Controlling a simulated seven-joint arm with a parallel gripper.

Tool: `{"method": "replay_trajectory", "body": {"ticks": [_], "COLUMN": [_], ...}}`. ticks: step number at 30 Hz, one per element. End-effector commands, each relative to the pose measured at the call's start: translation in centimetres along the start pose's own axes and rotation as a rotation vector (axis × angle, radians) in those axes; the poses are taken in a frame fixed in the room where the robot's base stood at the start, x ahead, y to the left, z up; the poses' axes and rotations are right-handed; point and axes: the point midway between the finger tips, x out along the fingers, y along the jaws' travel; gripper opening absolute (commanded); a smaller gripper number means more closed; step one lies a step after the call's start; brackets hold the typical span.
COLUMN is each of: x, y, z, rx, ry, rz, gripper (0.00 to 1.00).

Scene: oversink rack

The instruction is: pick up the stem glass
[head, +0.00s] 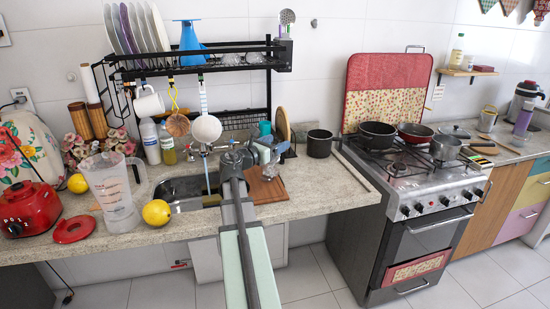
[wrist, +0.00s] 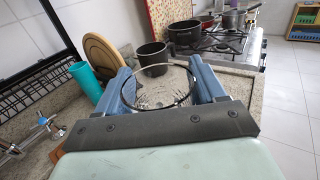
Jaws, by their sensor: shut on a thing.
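The stem glass (wrist: 165,93) is clear, with its round rim facing the wrist camera between the two blue fingers of my gripper (wrist: 166,82). One finger lies on each side of the glass, and the gripper is shut on it. In the head view, my gripper (head: 268,152) is over the counter right of the sink, by a brown wooden board (head: 267,189). The clear glass (head: 271,168) shows only partly there, behind my arm. Its stem and foot are hard to make out, so I cannot tell whether it touches the surface below.
A dark pot (head: 319,144) stands to the right, before the stove (head: 410,170). A teal cup (wrist: 85,80) and round wooden boards (wrist: 106,58) stand close on the left in the wrist view. The black dish rack (head: 190,62) rises behind, and the faucet (head: 206,150) is left.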

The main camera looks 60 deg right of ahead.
Motion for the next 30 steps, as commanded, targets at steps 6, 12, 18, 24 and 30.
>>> {"method": "replay_trajectory", "body": {"ticks": [6, 12, 18, 24, 30], "x": [0.1, 0.1, 0.1, 0.1, 0.0], "y": [0.1, 0.1, 0.1, 0.1, 0.1], "z": [4.9, 9.3, 13.3, 16.4, 18.2], "rx": [0.003, 0.003, 0.002, 0.002, 0.001], "ry": [-0.002, -0.002, -0.002, -0.002, 0.000], "rz": [0.001, 0.000, 0.000, 0.000, 0.000], "gripper": [0.33, 0.33, 0.33, 0.33, 0.33]}}
